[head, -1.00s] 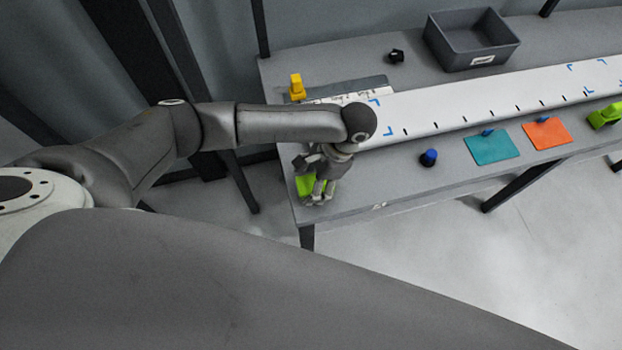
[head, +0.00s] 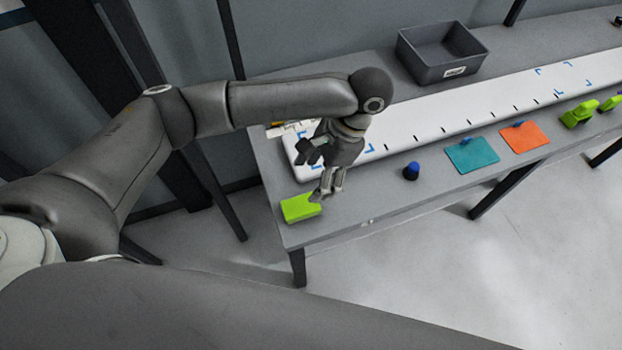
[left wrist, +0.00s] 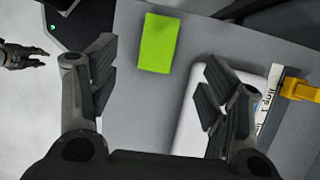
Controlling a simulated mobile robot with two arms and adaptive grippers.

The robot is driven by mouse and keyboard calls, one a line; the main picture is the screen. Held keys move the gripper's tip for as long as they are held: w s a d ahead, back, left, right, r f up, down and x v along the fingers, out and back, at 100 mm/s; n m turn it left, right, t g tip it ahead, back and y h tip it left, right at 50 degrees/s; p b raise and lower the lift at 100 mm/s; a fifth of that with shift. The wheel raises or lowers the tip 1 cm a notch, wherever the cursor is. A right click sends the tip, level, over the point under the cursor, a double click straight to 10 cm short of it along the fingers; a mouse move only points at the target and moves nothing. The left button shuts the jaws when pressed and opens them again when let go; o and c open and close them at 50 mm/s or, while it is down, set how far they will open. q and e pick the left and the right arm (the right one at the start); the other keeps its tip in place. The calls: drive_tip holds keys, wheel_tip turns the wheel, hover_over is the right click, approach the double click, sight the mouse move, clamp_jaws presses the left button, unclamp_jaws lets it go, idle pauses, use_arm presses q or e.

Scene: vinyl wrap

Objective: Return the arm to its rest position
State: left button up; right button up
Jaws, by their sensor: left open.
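My left arm reaches in from the left in the head view, bent over the near left corner of the table. My left gripper (head: 316,172) is open and empty, above the table and apart from the green block (head: 301,207). The block lies flat near the table's left corner. In the left wrist view, my left gripper (left wrist: 160,82) has its fingers spread wide, with the green block (left wrist: 158,43) beyond and between them. A dark gripper, seemingly my right one (left wrist: 22,58), shows at the left edge there; its opening is unclear.
A yellow tool (left wrist: 300,90) is near the strip's end. Open floor lies in front.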

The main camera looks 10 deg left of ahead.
use_arm(q)
drive_tip(key=shift+d, duration=0.1)
idle(0.5)
drive_tip(key=s+d+f+n+t+h, duration=0.2)
drive_tip(key=s+d+f+h, duration=0.3)
drive_tip(key=s+d+h, duration=0.35)
drive_tip(key=s+a+f+n+t+y, duration=0.15)
drive_tip(key=s+a+n, duration=0.25)
drive_tip(key=a, duration=0.7)
drive_tip(key=s+a+f+n+t+y, duration=0.1)
drive_tip(key=s+a+n+t+y, duration=0.2)
drive_tip(key=a, duration=0.7)
wheel_tip(320, 180, down, 28)
drive_tip(key=s+g+b, duration=0.1)
drive_tip(key=g+b, duration=0.1)
drive_tip(key=b, duration=0.1)
drive_tip(key=s+a+f+b, duration=0.2)
drive_tip(key=s+f, duration=1.5)
drive_tip(key=f, duration=0.2)
drive_tip(key=shift+a+f+g, duration=0.25)
drive_tip(key=shift+a+g, duration=0.05)
drive_tip(key=shift+g, duration=0.15)
